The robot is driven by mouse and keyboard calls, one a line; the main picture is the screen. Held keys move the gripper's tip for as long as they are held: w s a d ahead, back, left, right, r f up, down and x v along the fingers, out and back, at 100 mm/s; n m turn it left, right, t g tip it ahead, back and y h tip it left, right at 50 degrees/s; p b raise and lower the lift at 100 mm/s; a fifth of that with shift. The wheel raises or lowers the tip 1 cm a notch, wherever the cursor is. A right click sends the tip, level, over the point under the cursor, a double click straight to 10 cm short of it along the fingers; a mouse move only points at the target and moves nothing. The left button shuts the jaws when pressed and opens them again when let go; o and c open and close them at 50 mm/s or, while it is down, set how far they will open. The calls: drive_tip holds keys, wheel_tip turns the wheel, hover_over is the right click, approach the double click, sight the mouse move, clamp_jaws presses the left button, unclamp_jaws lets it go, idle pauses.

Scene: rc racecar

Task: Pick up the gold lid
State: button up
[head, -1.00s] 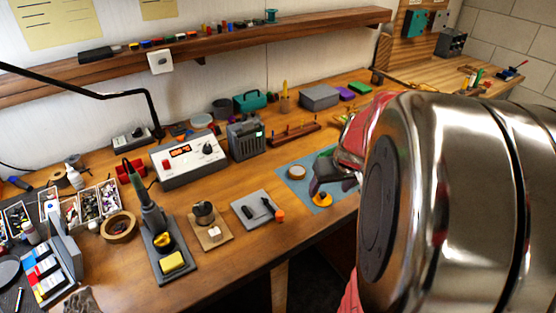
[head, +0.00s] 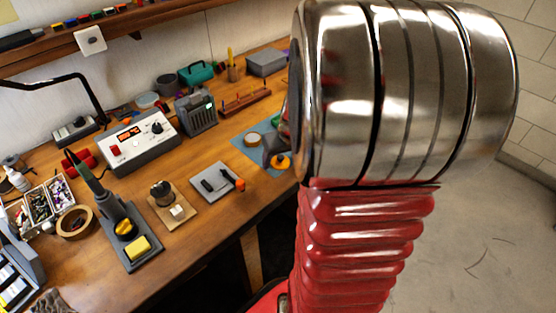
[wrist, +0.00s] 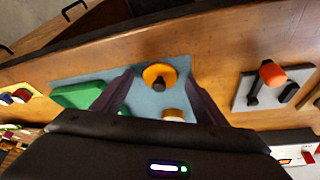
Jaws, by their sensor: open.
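The gold lid appears to be a round orange-gold piece with a dark knob on top. In the wrist view the gold lid (wrist: 160,76) lies on the blue mat (wrist: 75,83), between my two dark fingers in the picture. In the head view the gold lid (head: 280,161) shows at the right end of the blue mat (head: 246,148), just left of my arm. My gripper (wrist: 160,72) is open and empty, its fingers spread either side of the lid. I cannot tell its height above the mat. The head view mostly hides the gripper behind my arm.
A tan disc (wrist: 173,115) lies on the mat close to the lid, and a green piece (wrist: 78,95) lies to the left. A grey tray (head: 217,183) with dark parts and an orange-capped item sits nearby. The bench front edge runs close to the mat.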

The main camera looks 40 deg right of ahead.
idle(0.4)
drive_tip(key=c, duration=1.1)
